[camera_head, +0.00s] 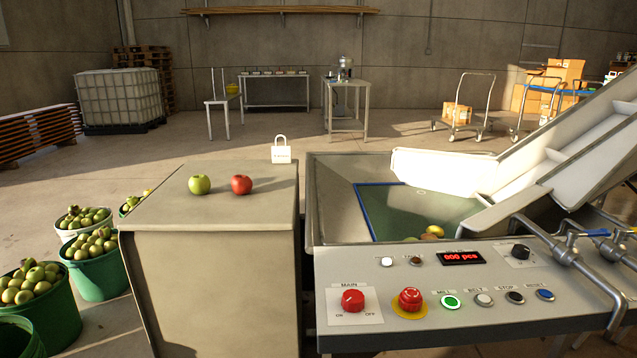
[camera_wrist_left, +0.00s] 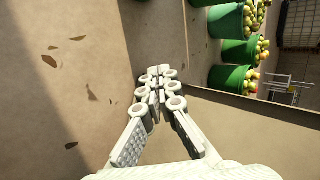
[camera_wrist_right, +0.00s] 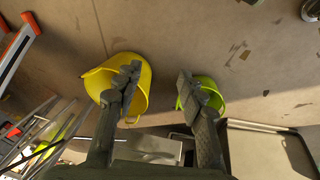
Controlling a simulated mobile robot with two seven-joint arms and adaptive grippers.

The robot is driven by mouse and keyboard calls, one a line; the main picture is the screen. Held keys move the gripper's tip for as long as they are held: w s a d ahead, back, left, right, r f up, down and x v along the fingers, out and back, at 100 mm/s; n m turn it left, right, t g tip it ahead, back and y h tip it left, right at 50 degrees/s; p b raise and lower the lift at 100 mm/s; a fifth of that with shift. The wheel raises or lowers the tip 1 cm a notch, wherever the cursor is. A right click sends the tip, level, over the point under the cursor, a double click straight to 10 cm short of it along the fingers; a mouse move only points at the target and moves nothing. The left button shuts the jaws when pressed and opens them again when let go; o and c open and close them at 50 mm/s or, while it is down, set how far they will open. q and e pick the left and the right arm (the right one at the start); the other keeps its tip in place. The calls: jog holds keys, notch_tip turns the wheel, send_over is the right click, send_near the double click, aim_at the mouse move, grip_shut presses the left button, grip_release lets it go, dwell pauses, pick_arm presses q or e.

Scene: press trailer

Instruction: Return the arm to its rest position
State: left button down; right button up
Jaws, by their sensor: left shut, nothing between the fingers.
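Neither of my arms shows in the head view. My left gripper (camera_wrist_left: 155,80) shows in the left wrist view with its fingers together and nothing between them. It hangs over bare floor beside the side of a cabinet, with green buckets of apples beyond it. My right gripper (camera_wrist_right: 158,84) shows in the right wrist view with its fingers spread wide and nothing between them. Beyond its fingertips are a yellow bucket (camera_wrist_right: 118,88) and a light green bucket (camera_wrist_right: 205,92) on the floor. I cannot tell which arm the task means.
A cabinet (camera_head: 215,270) carries a green apple (camera_head: 199,184) and a red apple (camera_head: 241,184). To its right stands the washing tank with a control panel (camera_head: 440,300). Green buckets of apples (camera_head: 98,277) crowd the left. The floor behind is mostly open.

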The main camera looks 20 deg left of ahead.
pick_arm(q)
jog(key=s+d+f+n+g+h, duration=0.1)
jog(key=s+d+f, duration=0.3)
jog(key=d+f, duration=0.25)
jog(key=s+d+f+n+h, duration=0.1)
jog(key=s+d+f+h, duration=0.15)
jog(key=d+f, duration=0.4)
jog(key=s+d+f+n+h, duration=0.1)
jog(key=s+d+f, duration=0.1)
jog(key=d, duration=0.9)
jog(key=s+d+f+n+g+h, duration=0.1)
jog(key=d+f, duration=0.3)
jog(key=d, duration=0.8)
jog(key=shift+s+d+n+h, duration=0.2)
jog(key=shift+s+n+h, duration=0.2)
jog(key=shift+h, duration=0.15)
pick_arm(e)
jog(key=s+f+g, duration=0.1)
jog(key=s+f, duration=0.3)
jog(key=f, duration=1.2)
jog(key=shift+d+f, duration=0.3)
jog(key=shift+d, duration=0.05)
